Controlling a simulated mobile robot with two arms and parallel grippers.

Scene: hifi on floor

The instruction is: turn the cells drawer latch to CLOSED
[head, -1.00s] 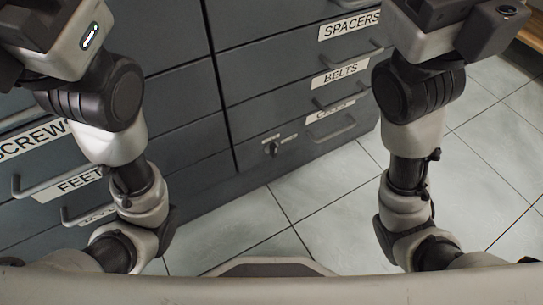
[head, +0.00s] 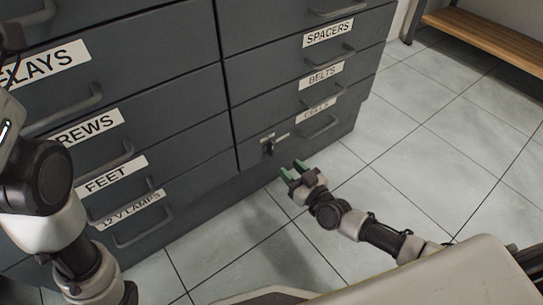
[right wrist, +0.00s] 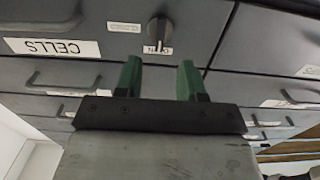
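The cells drawer is the lowest in the right column of the grey cabinet, with a small CELLS label (head: 316,110) and a bar handle (head: 320,127). Its dark latch knob (head: 268,148) is on the drawer's left side, below a small plate. My right gripper (head: 291,168) is low, just in front of the latch, open and empty. In the right wrist view, the latch knob (right wrist: 159,30) appears beyond and between the two green open fingertips (right wrist: 159,72), apart from them. A small, partly hidden label that seems to read OPEN is beside the knob. My left gripper is out of view.
Other drawers labelled SPACERS (head: 328,33), BELTS (head: 322,75), FEET (head: 111,174) and 12 V LAMPS (head: 132,210) have protruding bar handles. The tiled floor (head: 420,140) is clear on the right. A wooden bench (head: 490,35) stands at the back right.

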